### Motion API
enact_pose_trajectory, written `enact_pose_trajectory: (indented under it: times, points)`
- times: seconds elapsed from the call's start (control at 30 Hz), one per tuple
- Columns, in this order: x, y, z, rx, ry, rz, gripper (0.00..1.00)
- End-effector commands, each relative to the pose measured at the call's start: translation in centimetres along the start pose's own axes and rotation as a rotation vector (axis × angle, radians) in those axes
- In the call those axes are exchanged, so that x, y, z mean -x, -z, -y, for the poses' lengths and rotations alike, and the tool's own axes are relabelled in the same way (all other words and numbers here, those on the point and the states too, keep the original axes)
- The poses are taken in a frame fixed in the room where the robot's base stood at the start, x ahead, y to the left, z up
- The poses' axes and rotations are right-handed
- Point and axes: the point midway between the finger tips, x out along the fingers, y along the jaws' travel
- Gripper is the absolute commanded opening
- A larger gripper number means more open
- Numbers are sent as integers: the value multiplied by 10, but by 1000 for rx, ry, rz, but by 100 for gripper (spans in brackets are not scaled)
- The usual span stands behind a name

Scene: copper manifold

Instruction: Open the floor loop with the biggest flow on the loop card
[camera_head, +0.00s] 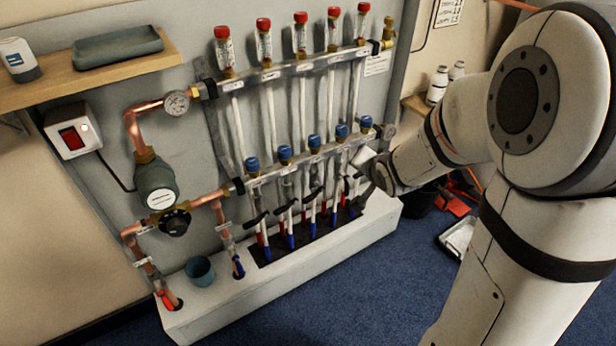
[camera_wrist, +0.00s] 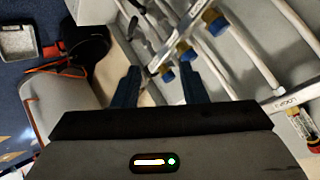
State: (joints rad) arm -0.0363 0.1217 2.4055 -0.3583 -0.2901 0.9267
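The copper manifold has an upper bar (camera_head: 290,68) with several red-capped flow gauges (camera_head: 300,35) and a lower bar (camera_head: 300,160) with several blue caps (camera_head: 313,141). Black lever handles (camera_head: 287,206) sit on the pipes below the lower bar. My gripper (camera_wrist: 160,85) is open, with two dark fingers apart. In the head view my arm reaches the right end of the lower bar and its fingertips are hard to make out. In the wrist view a blue cap (camera_wrist: 167,74) shows between the fingers; contact cannot be told. A white card (camera_head: 377,63) hangs right of the upper bar; its text is unreadable.
A pump (camera_head: 156,185), a pressure gauge (camera_head: 177,103) and a red switch box (camera_head: 72,131) are at left. A cup (camera_head: 200,270) stands on the white plinth (camera_head: 290,290). A dark bucket (camera_head: 420,200) and a tray (camera_head: 457,238) are on the blue floor at right.

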Motion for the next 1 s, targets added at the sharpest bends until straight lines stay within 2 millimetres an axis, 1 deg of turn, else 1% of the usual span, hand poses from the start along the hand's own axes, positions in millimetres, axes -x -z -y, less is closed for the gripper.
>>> enact_pose_trajectory:
  times: [0.03, 0.07, 0.1, 0.17, 0.2, 0.3, 0.33, 0.43, 0.5, 0.6, 0.77, 0.87, 1.0]
  points:
    - [-40, -26, -11, -47, 50, -12, 39]
    - [-54, -34, -11, -78, 85, -21, 39]
    - [-73, -45, -11, -121, 135, -30, 39]
    - [-100, -62, -11, -189, 211, -35, 39]
    - [-116, -74, -11, -235, 263, -34, 39]
    - [-151, -104, -10, -348, 389, -16, 39]
    - [-159, -113, -10, -380, 424, -7, 39]
    - [-180, -137, -9, -476, 525, 26, 39]
    - [-188, -148, -9, -529, 578, 47, 39]
    - [-195, -158, -8, -579, 631, 69, 39]
    - [-202, -162, -3, -608, 662, 83, 39]
    - [-212, -161, 5, -606, 664, 84, 39]
    - [-232, -158, 19, -606, 663, 83, 39]
